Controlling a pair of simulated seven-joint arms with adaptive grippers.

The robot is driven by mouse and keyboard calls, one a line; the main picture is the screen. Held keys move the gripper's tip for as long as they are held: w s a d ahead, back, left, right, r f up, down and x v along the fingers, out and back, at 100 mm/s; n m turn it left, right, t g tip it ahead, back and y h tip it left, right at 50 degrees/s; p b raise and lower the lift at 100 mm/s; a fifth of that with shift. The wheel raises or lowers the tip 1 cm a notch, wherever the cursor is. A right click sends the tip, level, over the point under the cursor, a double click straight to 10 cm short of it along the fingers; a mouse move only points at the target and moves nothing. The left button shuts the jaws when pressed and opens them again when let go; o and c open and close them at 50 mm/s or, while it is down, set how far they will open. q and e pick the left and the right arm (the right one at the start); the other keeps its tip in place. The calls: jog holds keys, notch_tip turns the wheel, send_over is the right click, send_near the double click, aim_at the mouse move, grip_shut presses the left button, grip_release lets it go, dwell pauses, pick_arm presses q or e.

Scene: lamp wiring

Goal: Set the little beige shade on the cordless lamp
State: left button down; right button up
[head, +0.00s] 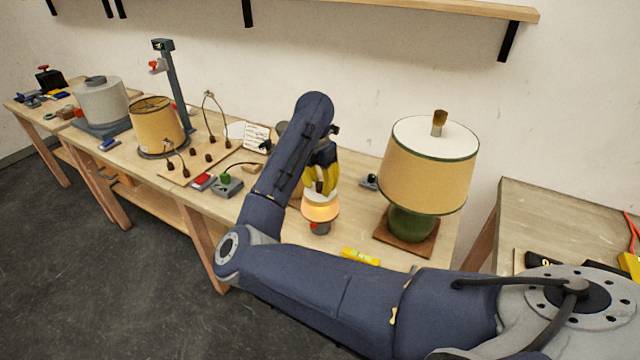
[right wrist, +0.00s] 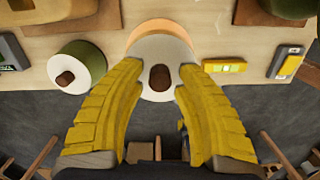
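The little beige shade (head: 320,208) glows warmly and is upright over the cordless lamp (head: 320,229), whose small red and grey base shows below it. The two look in contact, but the seat is hidden under the shade. In the right wrist view, the shade's pale top (right wrist: 147,90) and brown knob lie between my right fingertips. My right gripper (right wrist: 160,68) has yellow fingers, spread on either side of the knob with a visible gap at each side. In the head view, my right gripper (head: 321,182) is directly above the shade. My left gripper is not in view.
A large lamp with a green base and tan shade (head: 428,178) stands to the right. A yellow level (head: 360,256) lies near the front edge. A green and white round object (right wrist: 85,66) is left of the shade in the wrist view. A wiring board (head: 205,158) lies left.

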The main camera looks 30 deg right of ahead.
aim_at(317, 193)
notch_tip(317, 193, up, 12)
jog(key=a, duration=0.1)
jog(key=shift+s, duration=0.25)
dwell(0.5)
jog(key=shift+a, duration=0.1)
dwell(0.4)
